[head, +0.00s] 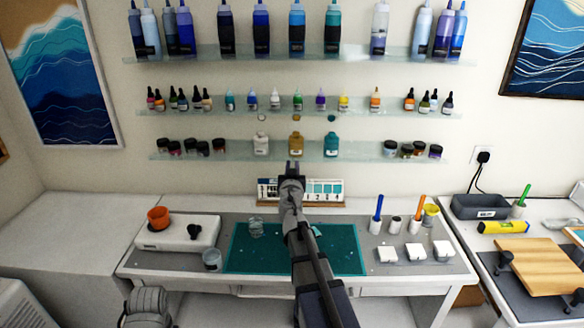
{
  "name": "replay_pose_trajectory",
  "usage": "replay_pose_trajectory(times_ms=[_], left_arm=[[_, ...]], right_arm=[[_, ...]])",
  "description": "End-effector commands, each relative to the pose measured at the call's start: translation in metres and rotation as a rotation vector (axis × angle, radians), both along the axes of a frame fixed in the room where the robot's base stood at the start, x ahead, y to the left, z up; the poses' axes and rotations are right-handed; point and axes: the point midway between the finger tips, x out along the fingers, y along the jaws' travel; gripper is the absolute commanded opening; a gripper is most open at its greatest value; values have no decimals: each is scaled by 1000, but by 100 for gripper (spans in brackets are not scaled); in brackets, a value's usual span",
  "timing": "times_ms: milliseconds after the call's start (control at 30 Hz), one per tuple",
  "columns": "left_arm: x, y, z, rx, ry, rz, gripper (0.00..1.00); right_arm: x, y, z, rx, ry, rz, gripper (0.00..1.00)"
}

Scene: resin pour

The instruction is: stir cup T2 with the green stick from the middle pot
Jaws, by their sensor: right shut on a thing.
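My right gripper (294,166) reaches up past the far edge of the worktable. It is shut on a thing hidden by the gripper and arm. The middle pot (395,226) shows no stick, which fits the green stick being in the grip. The pots beside it hold a blue stick (377,206) and an orange stick (419,207). A clear cup (256,229) stands on the green mat (243,258), left of my right arm. Another clear cup (212,260) stands at the mat's left edge. No T2 label is readable. My left gripper is out of view.
A white scale (180,236) with an orange cup (158,217) stands at left. White blocks (415,252) and a yellow cup (431,215) are at right. The side table holds another green stick (525,193), a level (503,227) and a board (545,262). Bottle shelves (350,148) line the wall.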

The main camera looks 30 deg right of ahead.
Motion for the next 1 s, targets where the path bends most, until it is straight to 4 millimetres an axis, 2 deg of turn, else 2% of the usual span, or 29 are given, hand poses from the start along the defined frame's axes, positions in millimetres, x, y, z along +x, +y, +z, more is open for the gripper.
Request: replay_pose_trajectory(times_ms=[367, 1000], left_arm=[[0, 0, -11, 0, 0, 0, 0], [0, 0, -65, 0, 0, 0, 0]], right_arm=[[0, 0, -11, 0, 0, 1, 0], [0, 0, -65, 0, 0, 2, 0]])
